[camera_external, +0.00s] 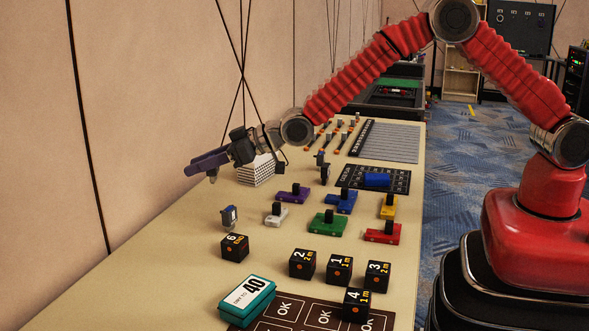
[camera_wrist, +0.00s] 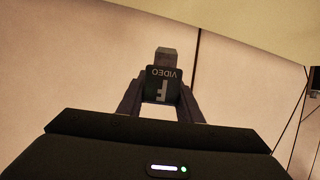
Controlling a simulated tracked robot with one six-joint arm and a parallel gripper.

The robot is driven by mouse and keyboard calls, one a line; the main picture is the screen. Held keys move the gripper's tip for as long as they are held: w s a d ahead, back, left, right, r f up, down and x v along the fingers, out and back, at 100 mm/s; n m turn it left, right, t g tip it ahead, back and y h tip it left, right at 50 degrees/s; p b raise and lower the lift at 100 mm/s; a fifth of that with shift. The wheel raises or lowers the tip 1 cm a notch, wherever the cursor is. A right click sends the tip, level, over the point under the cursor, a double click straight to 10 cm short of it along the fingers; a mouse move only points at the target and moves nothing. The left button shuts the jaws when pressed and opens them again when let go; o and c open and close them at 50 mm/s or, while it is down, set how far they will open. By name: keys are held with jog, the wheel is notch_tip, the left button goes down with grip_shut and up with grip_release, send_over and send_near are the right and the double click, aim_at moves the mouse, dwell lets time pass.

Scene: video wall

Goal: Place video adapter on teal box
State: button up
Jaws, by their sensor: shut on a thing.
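The video adapter (camera_wrist: 163,84), a dark block with "VIDEO" and a large letter on it and a grey plug end, is held between the two fingers of my gripper (camera_wrist: 160,98) in the wrist view. In the external view my gripper (camera_external: 207,164) is at the left, raised above the table near the wall, and pointing left; the adapter is hard to tell from the fingers there. The teal box (camera_external: 262,300), with a white label reading "40" on top, stands at the near end of the table, well apart from the gripper.
Black numbered cubes (camera_external: 302,263) stand right of and behind the teal box. A dark "OK" mat (camera_external: 325,318) lies beside it. Coloured blocks, including a green one (camera_external: 327,224), and a small upright adapter (camera_external: 229,217) stand mid-table. A white perforated block (camera_external: 256,172) stands near the gripper.

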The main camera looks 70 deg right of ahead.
jog(key=s+a+r+n+g+y, duration=0.1)
jog(key=s+a+n+y, duration=0.1)
jog(key=s+a, duration=0.5)
jog(key=s+a+r+n+g+y, duration=0.1)
jog(key=s+a+y, duration=0.15)
jog(key=a, duration=0.85)
jog(key=n+g+y, duration=0.1)
jog(key=n+y, duration=0.1)
jog(key=n, duration=0.1)
send_over(233, 296)
jog(key=shift+f, duration=0.55)
jog(key=shift+f, duration=3.15)
jog(key=shift+f+g, duration=0.1)
jog(key=shift+g, duration=0.2)
jog(key=shift+f, duration=1.75)
jog(key=shift+f, duration=0.15)
